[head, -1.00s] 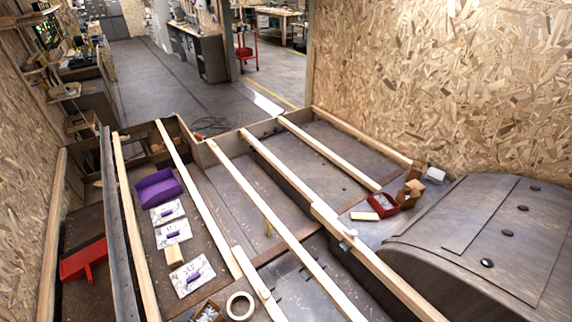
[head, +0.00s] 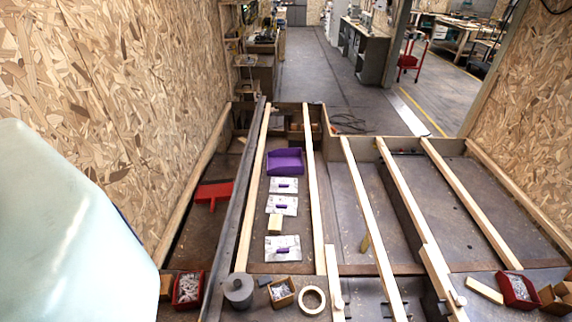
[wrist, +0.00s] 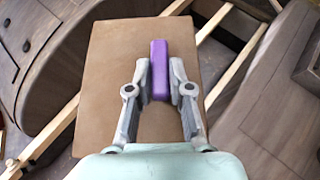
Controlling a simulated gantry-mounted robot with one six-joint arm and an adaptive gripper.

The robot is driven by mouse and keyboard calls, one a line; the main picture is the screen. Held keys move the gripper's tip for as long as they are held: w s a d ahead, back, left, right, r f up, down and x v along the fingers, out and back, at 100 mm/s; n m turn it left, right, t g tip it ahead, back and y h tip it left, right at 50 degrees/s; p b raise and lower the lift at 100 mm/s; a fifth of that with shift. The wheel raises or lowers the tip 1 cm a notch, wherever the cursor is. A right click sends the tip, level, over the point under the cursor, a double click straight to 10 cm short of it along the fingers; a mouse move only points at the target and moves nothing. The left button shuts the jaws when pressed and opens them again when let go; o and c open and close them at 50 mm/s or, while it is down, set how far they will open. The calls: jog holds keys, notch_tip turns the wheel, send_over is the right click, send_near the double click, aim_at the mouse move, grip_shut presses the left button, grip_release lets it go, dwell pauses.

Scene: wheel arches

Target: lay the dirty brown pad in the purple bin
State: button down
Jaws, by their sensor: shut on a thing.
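The dirty brown pad (wrist: 112,62) fills the middle of the wrist view, a flat rectangle with a purple handle (wrist: 159,55). My gripper (wrist: 160,82) is shut on that handle, with one finger on each side. The pad is not visible in the head view. The purple bin (head: 286,167) lies at the far end of the strip between two wooden rails in the head view. The gripper does not show there.
Wooden rails (head: 318,215) and a dark beam (head: 238,200) run lengthwise. A red item (head: 213,194) lies left. A tape roll (head: 313,300) is nearer.

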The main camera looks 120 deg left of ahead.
jog(key=s+r+p, duration=0.5)
jog(key=r+p, duration=0.4)
jog(key=p, duration=0.8)
jog(key=s+r+p, duration=0.6)
jog(key=r+p, duration=0.3)
jog(key=p, duration=0.9)
jog(key=shift+s+r, duration=0.15)
jog(key=shift+r, duration=0.25)
